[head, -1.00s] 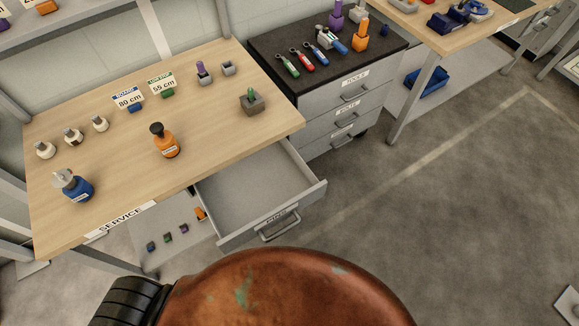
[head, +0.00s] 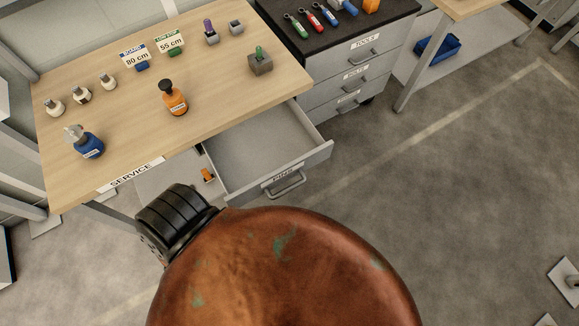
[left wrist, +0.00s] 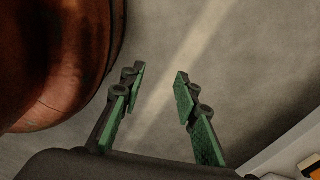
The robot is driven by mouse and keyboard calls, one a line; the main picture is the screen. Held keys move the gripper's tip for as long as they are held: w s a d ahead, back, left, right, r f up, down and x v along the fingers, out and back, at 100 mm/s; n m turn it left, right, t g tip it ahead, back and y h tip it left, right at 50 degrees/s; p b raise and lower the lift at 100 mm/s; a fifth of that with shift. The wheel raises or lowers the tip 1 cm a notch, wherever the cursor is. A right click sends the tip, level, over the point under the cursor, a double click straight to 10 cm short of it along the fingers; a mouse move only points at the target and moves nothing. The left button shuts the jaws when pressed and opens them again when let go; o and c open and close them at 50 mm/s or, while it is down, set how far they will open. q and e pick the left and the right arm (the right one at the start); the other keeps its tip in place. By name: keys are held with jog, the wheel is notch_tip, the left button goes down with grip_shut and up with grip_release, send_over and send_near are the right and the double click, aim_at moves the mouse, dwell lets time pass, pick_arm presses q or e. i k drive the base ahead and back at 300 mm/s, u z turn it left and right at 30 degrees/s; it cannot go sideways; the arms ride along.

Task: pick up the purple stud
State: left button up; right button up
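A purple stud (head: 208,26) stands upright in a small grey block (head: 212,39) at the back of the wooden service table (head: 215,84). A green stud stands in a larger grey block (head: 260,66) to its right. My left gripper (left wrist: 158,88) shows only in the left wrist view. Its green-padded fingers are spread apart with only floor between them, so it is open and empty. The purple stud is not visible in that view. My right gripper is in neither view.
An empty grey block (head: 236,27) stands right of the purple stud. Orange (head: 175,99) and blue (head: 88,142) bottles stand nearer the front. The PINS drawer (head: 318,157) is pulled open below the table. An orange item (head: 207,175) lies on the lower shelf.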

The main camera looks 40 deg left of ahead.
aim_at(207, 23)
jog(key=k, duration=0.75)
jog(key=u, duration=0.8)
jog(key=i, duration=0.5)
